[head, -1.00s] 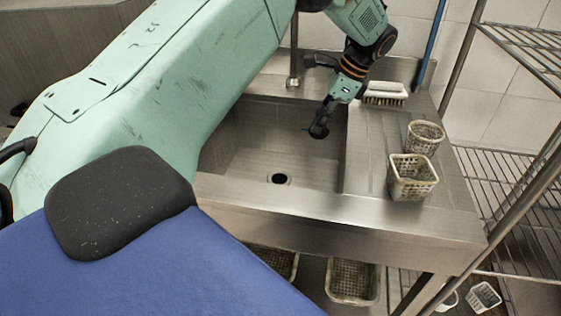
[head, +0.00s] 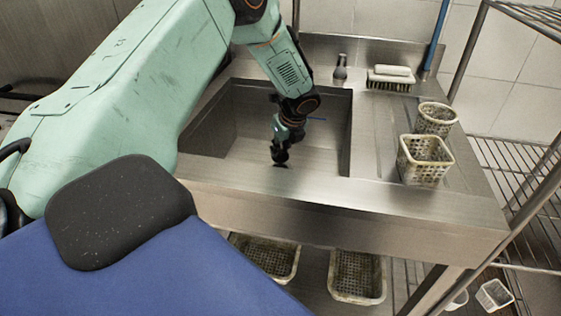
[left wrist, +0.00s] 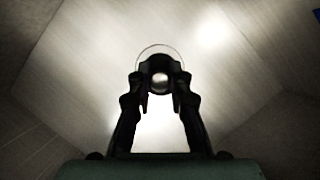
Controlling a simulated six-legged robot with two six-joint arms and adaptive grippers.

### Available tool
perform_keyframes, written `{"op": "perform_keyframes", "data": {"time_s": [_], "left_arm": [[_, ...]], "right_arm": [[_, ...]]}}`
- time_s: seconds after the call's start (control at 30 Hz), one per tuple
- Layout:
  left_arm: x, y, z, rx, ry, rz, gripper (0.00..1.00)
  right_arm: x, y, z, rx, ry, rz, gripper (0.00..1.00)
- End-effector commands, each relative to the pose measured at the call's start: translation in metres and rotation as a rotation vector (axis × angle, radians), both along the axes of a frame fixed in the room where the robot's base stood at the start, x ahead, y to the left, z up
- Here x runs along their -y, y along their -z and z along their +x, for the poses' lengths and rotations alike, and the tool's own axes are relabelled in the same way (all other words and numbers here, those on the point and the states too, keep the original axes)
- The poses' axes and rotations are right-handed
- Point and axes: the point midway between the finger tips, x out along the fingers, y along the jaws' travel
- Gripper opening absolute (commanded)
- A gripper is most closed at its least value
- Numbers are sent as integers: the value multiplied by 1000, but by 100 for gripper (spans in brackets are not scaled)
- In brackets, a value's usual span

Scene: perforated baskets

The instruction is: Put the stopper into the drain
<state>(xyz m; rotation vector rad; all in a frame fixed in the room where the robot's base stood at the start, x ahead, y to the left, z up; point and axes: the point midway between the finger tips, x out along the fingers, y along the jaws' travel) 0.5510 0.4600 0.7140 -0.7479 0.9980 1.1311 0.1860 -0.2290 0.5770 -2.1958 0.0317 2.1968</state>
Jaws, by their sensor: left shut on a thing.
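My left gripper (head: 280,152) is low in the steel sink basin (head: 238,150), pointing down over the floor where the drain lies. In the left wrist view, its two dark fingers (left wrist: 159,85) are closed around a dark round stopper with a shiny middle (left wrist: 160,80). A thin pale arc shows just beyond the stopper; it may be the drain's rim. In the head view the gripper covers most of the drain and stopper, so I cannot tell whether the stopper is inside the hole or just above it. My right gripper is not in view.
Two perforated baskets (head: 425,162) (head: 435,118) stand on the counter right of the basin. A brush (head: 390,84) lies at the back. Larger baskets (head: 357,277) sit on the shelf below. A wire rack (head: 505,165) stands at the right. The basin walls surround the gripper.

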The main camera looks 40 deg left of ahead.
Motion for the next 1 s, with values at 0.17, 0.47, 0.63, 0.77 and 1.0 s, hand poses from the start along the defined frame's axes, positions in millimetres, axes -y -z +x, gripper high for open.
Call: {"op": "perform_keyframes", "data": {"time_s": [0.17,0.47,0.63,0.77,1.0], "left_arm": [[0,17,-1,-3,-1,1,0],[0,38,0,1,-3,0,0],[0,39,0,0,-3,0,0],[0,40,0,0,-3,0,24],[0,40,0,0,-3,-1,41]], "right_arm": [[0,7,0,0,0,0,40],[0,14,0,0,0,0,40],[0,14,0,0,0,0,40],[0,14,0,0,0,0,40],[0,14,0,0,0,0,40]]}}
